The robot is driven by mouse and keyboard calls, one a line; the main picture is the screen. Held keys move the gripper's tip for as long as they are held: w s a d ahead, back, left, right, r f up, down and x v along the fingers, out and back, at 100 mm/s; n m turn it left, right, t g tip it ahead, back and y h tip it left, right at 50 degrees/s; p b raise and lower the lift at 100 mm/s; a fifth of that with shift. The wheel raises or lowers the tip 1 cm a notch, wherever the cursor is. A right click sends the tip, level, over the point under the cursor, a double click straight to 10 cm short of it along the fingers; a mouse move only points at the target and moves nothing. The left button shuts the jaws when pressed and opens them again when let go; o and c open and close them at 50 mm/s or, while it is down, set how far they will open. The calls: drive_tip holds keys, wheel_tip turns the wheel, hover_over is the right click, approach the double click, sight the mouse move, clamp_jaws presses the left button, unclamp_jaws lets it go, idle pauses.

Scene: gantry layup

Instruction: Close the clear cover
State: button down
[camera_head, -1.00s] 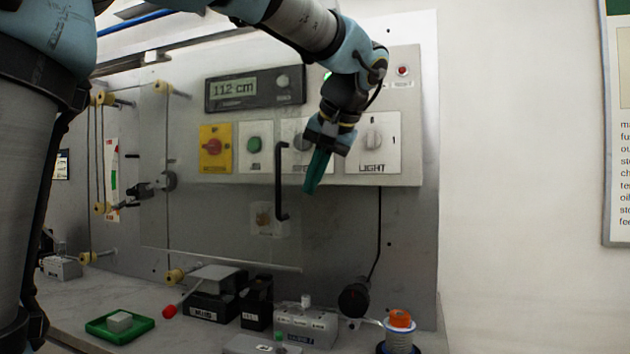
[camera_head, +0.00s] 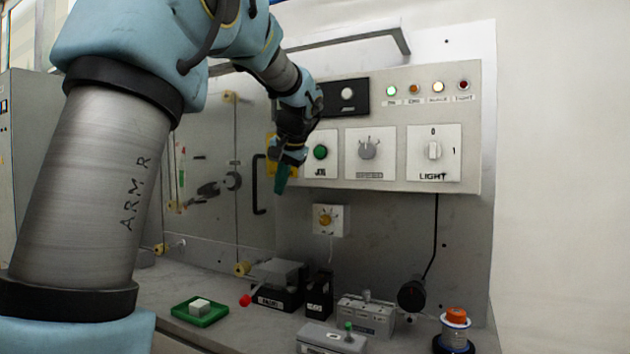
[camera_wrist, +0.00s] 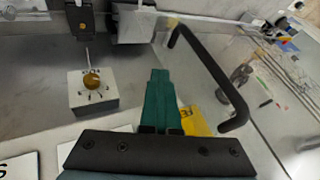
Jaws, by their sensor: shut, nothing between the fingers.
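The clear cover (camera_head: 205,150) is a see-through sheet left of the control panel's switches, its edges faint. Its black upright handle (camera_head: 258,185) stands near its right edge, just left of the yellow switch plate. The handle also shows in the wrist view (camera_wrist: 212,78), along the clear sheet. My gripper (camera_head: 281,184) has its green fingers shut and empty, pointing down just right of the handle. In the wrist view the fingers (camera_wrist: 161,100) lie left of the handle with a gap in the picture. I cannot tell whether they touch the cover's edge.
The control panel (camera_head: 390,100) has switches and lamps behind my gripper. A small knob box (camera_head: 331,220) sits below it. The bench holds a green tray (camera_head: 199,311), dark and grey boxes (camera_head: 366,316) and an orange-topped spool (camera_head: 455,330). Yellow spools (camera_head: 242,268) stick out at left.

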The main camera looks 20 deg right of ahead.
sight(232, 189)
drive_tip(key=w+a+p, duration=0.2)
drive_tip(key=w+a, duration=0.3)
drive_tip(key=w+a+p, duration=0.2)
drive_tip(key=w+a, duration=0.3)
drive_tip(key=a, duration=0.1)
drive_tip(key=shift+r, duration=0.1)
